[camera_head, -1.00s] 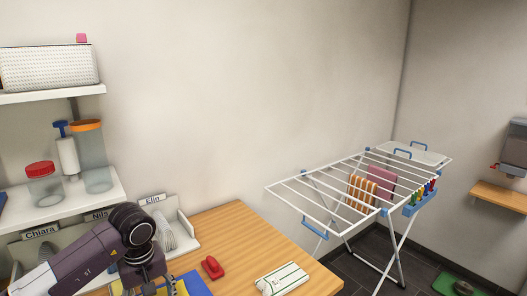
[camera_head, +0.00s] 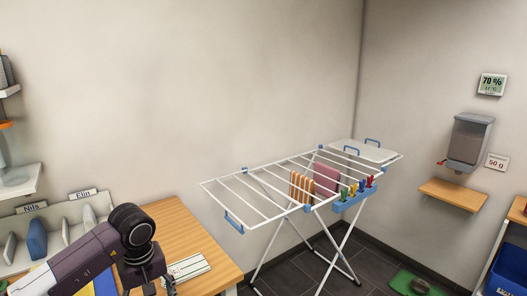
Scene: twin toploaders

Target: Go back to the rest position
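My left arm comes in from the lower left over the wooden table (camera_head: 195,235). My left gripper (camera_head: 150,288) points down at the bottom edge of the head view and is partly cut off, so I cannot tell whether it is open or shut. Nothing shows clearly between its fingers. My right gripper is not in view.
A sorter labelled Nils and Elin (camera_head: 88,208) stands left. A drying rack (camera_head: 262,203) with cloths stands right of the table. A dispenser (camera_head: 469,140), wooden shelf (camera_head: 452,193) and blue bin (camera_head: 507,272) are farther right.

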